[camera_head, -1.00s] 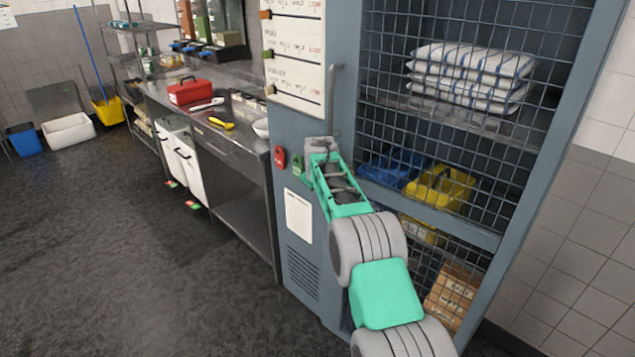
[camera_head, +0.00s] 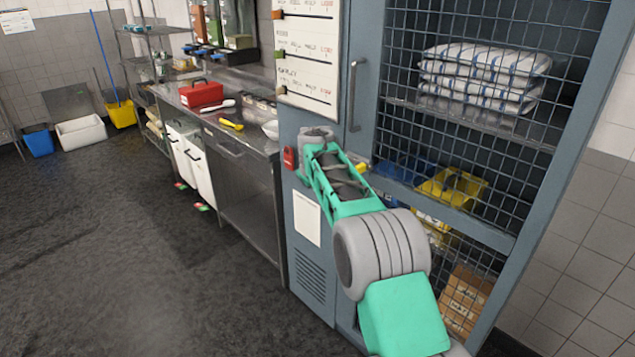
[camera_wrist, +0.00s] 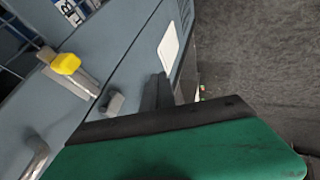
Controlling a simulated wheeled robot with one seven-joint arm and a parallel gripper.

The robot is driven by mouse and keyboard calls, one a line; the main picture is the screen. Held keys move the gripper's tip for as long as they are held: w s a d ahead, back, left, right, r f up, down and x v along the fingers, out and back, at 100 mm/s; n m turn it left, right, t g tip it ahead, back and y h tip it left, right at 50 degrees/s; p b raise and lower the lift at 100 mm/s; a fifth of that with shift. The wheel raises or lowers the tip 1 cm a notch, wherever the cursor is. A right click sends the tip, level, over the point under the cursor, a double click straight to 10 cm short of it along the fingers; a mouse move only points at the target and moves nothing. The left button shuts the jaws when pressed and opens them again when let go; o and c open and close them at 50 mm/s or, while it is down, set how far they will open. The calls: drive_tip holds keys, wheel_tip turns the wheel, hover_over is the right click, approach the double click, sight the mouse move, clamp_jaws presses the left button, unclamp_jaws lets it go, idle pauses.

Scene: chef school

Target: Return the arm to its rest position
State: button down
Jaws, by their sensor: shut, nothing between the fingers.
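My arm (camera_head: 380,245), in green and grey, reaches from the bottom right of the head view up toward the front of a blue-grey cage cabinet (camera_head: 330,290). Its far end is at the cabinet's door edge, below the upright door handle (camera_head: 353,95). My gripper's fingers are hidden in the head view. In the wrist view my gripper (camera_wrist: 158,90) shows as dark fingers, closed together and empty, beyond the green hand body. A yellow-tipped metal latch (camera_wrist: 66,64) lies to their left, with a gap between; it also shows beside the arm in the head view (camera_head: 362,167).
A red lock (camera_head: 290,157) hangs close left of the arm's end. The mesh door (camera_head: 520,150) covers striped towels (camera_head: 485,78), a yellow bin (camera_head: 452,187) and cardboard boxes (camera_head: 465,300). A steel counter (camera_head: 240,140) stands left. The dark floor at left is clear.

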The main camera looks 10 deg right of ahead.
wheel_tip(320, 180, up, 3)
drive_tip(key=s+m, duration=0.2)
drive_tip(key=s, duration=0.1)
drive_tip(key=s+a+f+m+g, duration=0.2)
drive_tip(key=s+f+m+g, duration=0.3)
drive_tip(key=s+f, duration=1.25)
drive_tip(key=s+r+g+y, duration=0.1)
drive_tip(key=s+g, duration=0.1)
drive_tip(key=s, duration=2.3)
wheel_tip(320, 180, up, 8)
drive_tip(key=d+t, duration=0.2)
drive_tip(key=t, duration=0.1)
drive_tip(key=shift+w+d, duration=0.15)
